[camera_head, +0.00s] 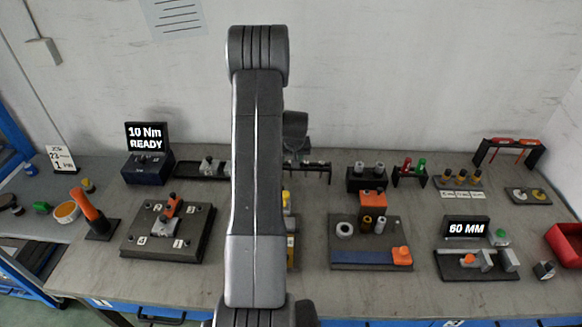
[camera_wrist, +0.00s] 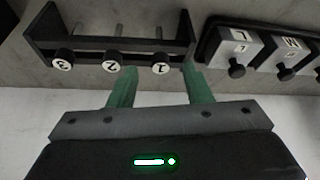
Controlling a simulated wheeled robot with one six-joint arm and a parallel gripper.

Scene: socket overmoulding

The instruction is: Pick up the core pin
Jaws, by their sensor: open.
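In the wrist view a black rack (camera_wrist: 120,44) holds three grey pins with round black heads and white number tags: 3 (camera_wrist: 63,60), 2 (camera_wrist: 113,63) and 1 (camera_wrist: 160,63). No tag says which is the core pin. My gripper (camera_wrist: 158,76) is open, its two green fingers apart. In that picture the pin 1 head lies between the fingertips, with pin 2 just left of them; whether the fingers reach around pin 1 in depth I cannot tell. In the head view the rack (camera_head: 317,166) is partly behind my arm, and my gripper is hidden.
Beside the rack, a black tray (camera_wrist: 212,38) holds blocks with lettered tags and black knobs. In the head view, pegs in a black stand (camera_head: 355,181) and a red-and-green pair (camera_head: 414,168) stand to the right. A numbered plate (camera_head: 135,243) lies at left front.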

